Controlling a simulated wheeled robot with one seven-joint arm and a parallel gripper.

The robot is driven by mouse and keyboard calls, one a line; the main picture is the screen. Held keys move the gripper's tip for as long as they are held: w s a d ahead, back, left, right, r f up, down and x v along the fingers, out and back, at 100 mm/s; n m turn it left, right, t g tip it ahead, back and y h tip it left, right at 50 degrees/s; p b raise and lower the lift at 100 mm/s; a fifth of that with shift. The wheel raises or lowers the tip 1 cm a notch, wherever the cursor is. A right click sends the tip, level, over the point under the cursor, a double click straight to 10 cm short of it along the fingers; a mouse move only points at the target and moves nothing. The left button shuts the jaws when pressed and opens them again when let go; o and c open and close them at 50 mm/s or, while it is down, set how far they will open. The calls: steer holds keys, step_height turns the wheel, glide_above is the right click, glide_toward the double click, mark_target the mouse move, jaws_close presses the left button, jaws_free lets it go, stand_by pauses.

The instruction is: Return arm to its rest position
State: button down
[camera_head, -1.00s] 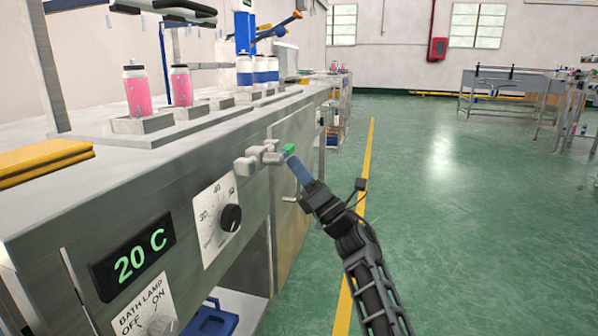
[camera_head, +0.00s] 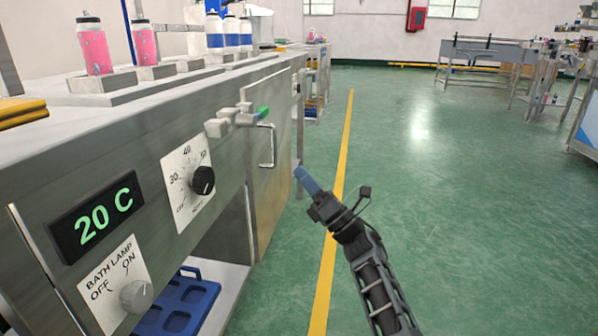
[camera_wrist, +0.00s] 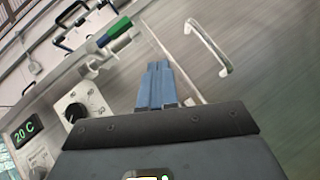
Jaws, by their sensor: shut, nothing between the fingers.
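My gripper (camera_head: 302,174) is shut and empty, its blue fingers pressed together. In the head view it hangs over the green floor, just right of the steel bench's side, apart from it. It points up and to the left. In the wrist view the closed blue fingers (camera_wrist: 158,66) point toward the bench front, with a green-ended valve handle (camera_wrist: 117,30) beyond them and to the left. The same valve (camera_head: 240,119) sticks out of the bench front in the head view, a little above and left of my fingertips.
The steel bench (camera_head: 120,140) fills the left, with a door handle (camera_head: 268,146), a dial (camera_head: 203,180) and a 20 C display (camera_head: 95,216). A blue tray (camera_head: 178,302) lies on the lower shelf. The green floor (camera_head: 450,210) to the right is clear.

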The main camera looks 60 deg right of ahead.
stand_by(0.5)
steer(key=s+a+f+m+g, duration=0.1)
steer(key=s+a+f+m, duration=0.25)
steer(key=a, duration=0.35)
steer(key=s+a+f+m+g+h, duration=0.1)
steer(key=s+a+f+m, duration=0.2)
steer(key=s+a+m, duration=0.25)
steer(key=s+a+f+m+g, duration=0.1)
steer(key=s+a+f+m, duration=0.25)
steer(key=a, duration=0.35)
steer(key=s+a+r+m+g+y, duration=0.15)
steer(key=s+a+m+g, duration=0.25)
steer(key=s+a+m, duration=0.45)
steer(key=s+a+r+m+g+y, duration=0.1)
steer(key=s+a+m+g+y, duration=0.15)
steer(key=s+a+m, duration=0.6)
steer(key=s+d+r+n+p, duration=0.1)
steer(key=r+p, duration=1.6)
steer(key=s+d+r+n+g+p, duration=0.1)
steer(key=s+r+p, duration=0.1)
steer(key=r+p, duration=1.4)
steer(key=shift+s+r+h+p, duration=0.15)
steer(key=shift+r+h+p, duration=0.2)
steer(key=shift+h, duration=0.05)
